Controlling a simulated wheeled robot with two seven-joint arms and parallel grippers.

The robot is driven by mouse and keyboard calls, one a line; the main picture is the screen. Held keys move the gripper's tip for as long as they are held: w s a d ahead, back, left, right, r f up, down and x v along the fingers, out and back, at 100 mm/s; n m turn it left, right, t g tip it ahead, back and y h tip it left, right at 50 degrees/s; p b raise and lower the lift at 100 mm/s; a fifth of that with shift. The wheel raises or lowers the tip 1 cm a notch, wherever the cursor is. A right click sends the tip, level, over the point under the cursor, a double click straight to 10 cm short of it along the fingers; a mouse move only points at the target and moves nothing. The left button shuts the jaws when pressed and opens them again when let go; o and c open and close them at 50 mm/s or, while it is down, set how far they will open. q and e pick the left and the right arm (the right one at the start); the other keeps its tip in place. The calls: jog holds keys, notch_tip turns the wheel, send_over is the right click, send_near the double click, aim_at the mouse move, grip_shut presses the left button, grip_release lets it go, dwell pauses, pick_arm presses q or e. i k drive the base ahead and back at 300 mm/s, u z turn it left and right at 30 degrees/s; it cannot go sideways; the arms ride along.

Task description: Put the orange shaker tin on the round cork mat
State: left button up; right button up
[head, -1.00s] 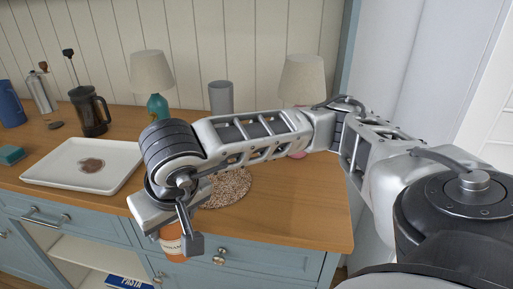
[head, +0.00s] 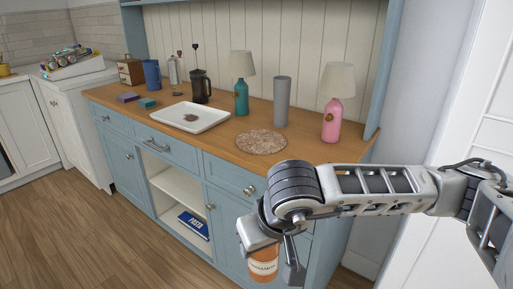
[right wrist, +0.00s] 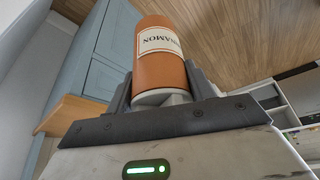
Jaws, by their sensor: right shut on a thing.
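The orange shaker tin (head: 263,267), with a pale label, is in my right gripper (head: 272,262), low in front of the cabinet and below the counter top. In the right wrist view the tin (right wrist: 160,65) stands between the two fingers of the right gripper (right wrist: 165,95), which is shut on it. Its label reads in part "NAMON". The round cork mat (head: 261,142) lies bare on the wooden counter, above and behind the tin in the head view, apart from it. My left gripper is not in view.
On the wooden counter (head: 225,150) stand a white tray (head: 188,118) with a brown stain, a teal lamp (head: 241,95), a grey cylinder (head: 282,100), a pink lamp (head: 332,118) and a French press (head: 201,88). The counter's front edge lies between tin and mat.

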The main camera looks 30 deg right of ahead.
aim_at(256, 143)
jog(key=u, duration=0.85)
jog(key=i, duration=0.75)
jog(key=z, duration=1.05)
